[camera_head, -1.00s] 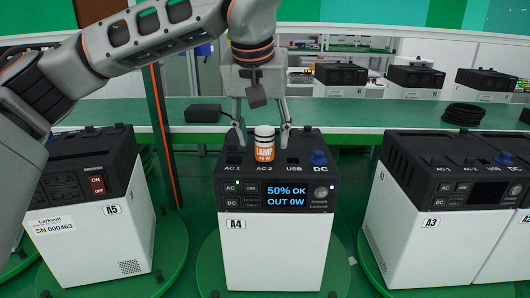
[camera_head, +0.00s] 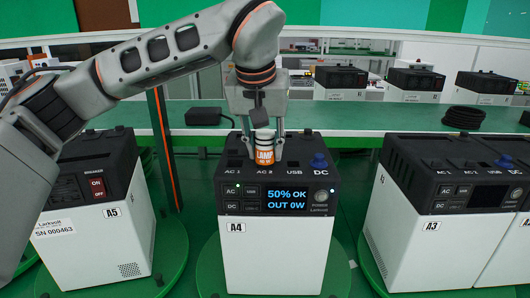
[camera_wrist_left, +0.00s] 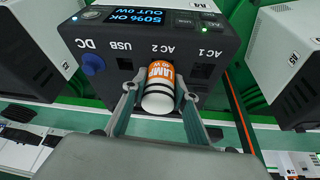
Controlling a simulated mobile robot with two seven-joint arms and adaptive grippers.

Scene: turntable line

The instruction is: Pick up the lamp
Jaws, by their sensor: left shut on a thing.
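The lamp (camera_head: 264,148) is a small cylinder with an orange "LAMP" label and a white top. It stands upright at the AC 2 position on top of the power station A4 (camera_head: 270,255). My left gripper (camera_head: 264,150) comes down from above and is shut on the lamp, one finger on each side. In the left wrist view the lamp (camera_wrist_left: 160,88) sits between the two fingertips, its white end toward the camera. Whether its base is still in the socket is hidden. My right gripper is not in view.
Power station A5 (camera_head: 115,245) stands at left and A3 (camera_head: 410,235) at right, each on a green turntable. A blue knob (camera_head: 319,161) rises from A4's top, right of the lamp. Behind runs a green bench (camera_head: 370,118) with a black box (camera_head: 203,116) and coiled cable (camera_head: 463,117).

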